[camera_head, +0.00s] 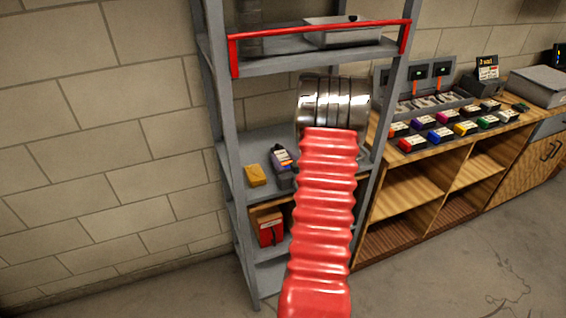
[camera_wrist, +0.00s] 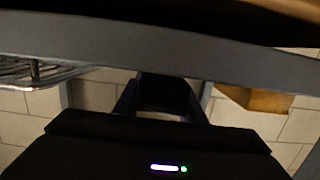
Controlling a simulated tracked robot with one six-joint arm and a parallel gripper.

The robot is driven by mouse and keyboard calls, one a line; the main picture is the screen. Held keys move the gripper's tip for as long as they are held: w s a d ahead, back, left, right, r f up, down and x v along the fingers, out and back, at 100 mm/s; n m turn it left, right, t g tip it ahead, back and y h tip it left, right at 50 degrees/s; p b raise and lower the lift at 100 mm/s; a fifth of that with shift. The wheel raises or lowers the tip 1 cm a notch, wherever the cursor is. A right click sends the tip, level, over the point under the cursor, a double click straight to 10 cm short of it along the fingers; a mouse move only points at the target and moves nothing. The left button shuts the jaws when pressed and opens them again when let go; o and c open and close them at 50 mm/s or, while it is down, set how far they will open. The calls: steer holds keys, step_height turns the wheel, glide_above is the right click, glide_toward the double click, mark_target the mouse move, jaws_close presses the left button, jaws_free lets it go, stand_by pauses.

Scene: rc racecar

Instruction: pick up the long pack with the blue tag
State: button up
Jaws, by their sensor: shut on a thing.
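My gripper (camera_wrist: 163,98) shows in the wrist view, its two dark fingers closed on the sides of a dark block, the long pack (camera_wrist: 165,90). The block's tag does not show there, and the view is very dark. In the head view, a dark pack (camera_head: 283,158) with a blue-violet part and a pale label stands on the grey middle shelf, just left of my red arm. My arm and its chrome joint hide most of the area around my gripper in that view.
A yellow box (camera_head: 255,175) stands left of the pack on the grey shelf (camera_head: 232,186); it also shows in the wrist view (camera_wrist: 255,99). A red case (camera_head: 270,230) is below. A shelf edge (camera_wrist: 160,45) crosses close above. A wooden bench (camera_head: 405,190) with coloured packs stands right.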

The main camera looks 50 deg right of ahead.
mark_target(284, 157)
steer(key=shift+r, duration=4.3)
steer(key=shift+s, duration=0.1)
